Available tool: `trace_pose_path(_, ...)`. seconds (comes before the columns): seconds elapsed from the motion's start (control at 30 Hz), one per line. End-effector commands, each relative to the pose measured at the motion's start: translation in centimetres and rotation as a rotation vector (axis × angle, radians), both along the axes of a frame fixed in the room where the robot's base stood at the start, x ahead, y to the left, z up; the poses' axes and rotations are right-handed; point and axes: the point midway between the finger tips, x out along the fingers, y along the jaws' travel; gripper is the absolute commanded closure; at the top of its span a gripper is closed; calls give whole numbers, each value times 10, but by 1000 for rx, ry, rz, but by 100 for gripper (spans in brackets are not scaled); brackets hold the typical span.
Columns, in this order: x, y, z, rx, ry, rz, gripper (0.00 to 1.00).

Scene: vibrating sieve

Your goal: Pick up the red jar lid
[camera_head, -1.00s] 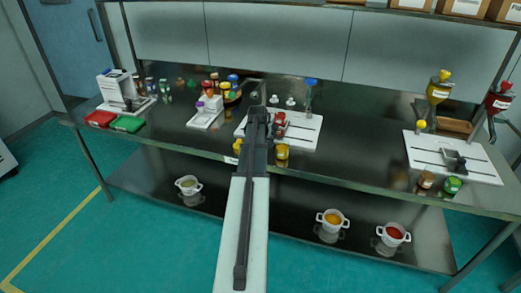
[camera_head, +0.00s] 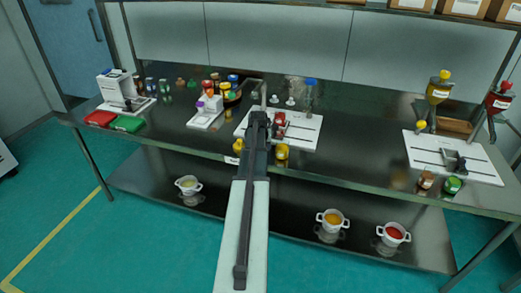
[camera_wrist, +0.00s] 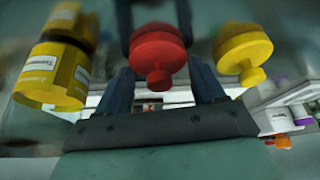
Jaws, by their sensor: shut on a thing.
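The red jar lid (camera_wrist: 158,52), a round disc with a small knob, shows in the middle of the wrist view. It sits between the two dark fingers of my gripper (camera_wrist: 157,40), which is shut on it. In the head view my own arm hides the fingertips and the held lid. A yellow lid (camera_wrist: 243,50) of the same shape is just right of the fingers in the wrist view. A labelled yellow jar (camera_wrist: 52,75) is to the left.
A yellow jar (camera_head: 282,152) stands near the table's front edge. The table (camera_head: 355,150) is clear farther right, before another white board (camera_head: 425,153).

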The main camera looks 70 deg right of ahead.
Motion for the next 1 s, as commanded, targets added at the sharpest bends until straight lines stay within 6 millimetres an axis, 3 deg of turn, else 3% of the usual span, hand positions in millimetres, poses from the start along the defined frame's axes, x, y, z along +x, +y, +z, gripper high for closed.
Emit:
trace_pose_path(0.1, 0, 0, 0, 0, 0, 0, 60)
trace_pose_path(0.47, 0, 0, 9, 0, 0, 0, 60)
trace_pose_path(1.0, 0, -1, 86, -2, 0, 0, 60)
